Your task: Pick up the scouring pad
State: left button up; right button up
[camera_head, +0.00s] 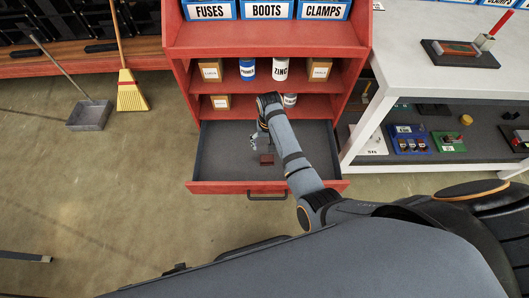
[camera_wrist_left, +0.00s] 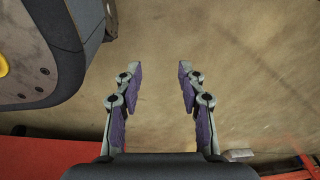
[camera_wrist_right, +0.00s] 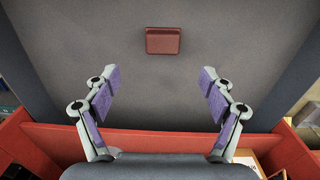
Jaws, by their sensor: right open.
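The scouring pad (camera_head: 267,159) is a small dark red-brown block on the grey floor of the open red drawer (camera_head: 240,186). In the right wrist view the pad (camera_wrist_right: 163,40) lies ahead of the fingertips, roughly centred between them. My right gripper (camera_wrist_right: 158,75) is open and empty above the drawer floor. In the head view the right gripper (camera_head: 257,143) is partly hidden by its arm, just behind the pad and apart from it. My left gripper (camera_wrist_left: 157,70) is open and empty over bare floor, and is not clearly seen in the head view.
Red shelves (camera_head: 342,88) with cans and boxes stand over the drawer. A white workbench (camera_head: 405,50) with trays is at the right. A broom (camera_head: 130,95) and a dustpan (camera_head: 90,114) are at the left. The drawer has upright side walls.

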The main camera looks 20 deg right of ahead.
jog(key=b, duration=0.2)
send_over(267, 158)
jog(key=f, duration=0.5)
jog(key=shift+w+d, duration=0.1)
jog(key=shift+d, duration=0.15)
jog(key=f, duration=0.1)
jog(key=f+b, duration=0.1)
jog(key=f, duration=0.1)
jog(key=f+b, duration=0.1)
jog(key=shift+a+f, duration=0.25)
jog(key=shift+f, duration=0.4)
pick_arm(q)
jog(key=w+d+r, duration=0.1)
jog(key=w+r, duration=0.4)
jog(key=w, duration=0.1)
jog(key=shift+w+d, duration=0.35)
pick_arm(e)
jog(key=c, duration=1.3)
jog(key=shift+r, duration=0.1)
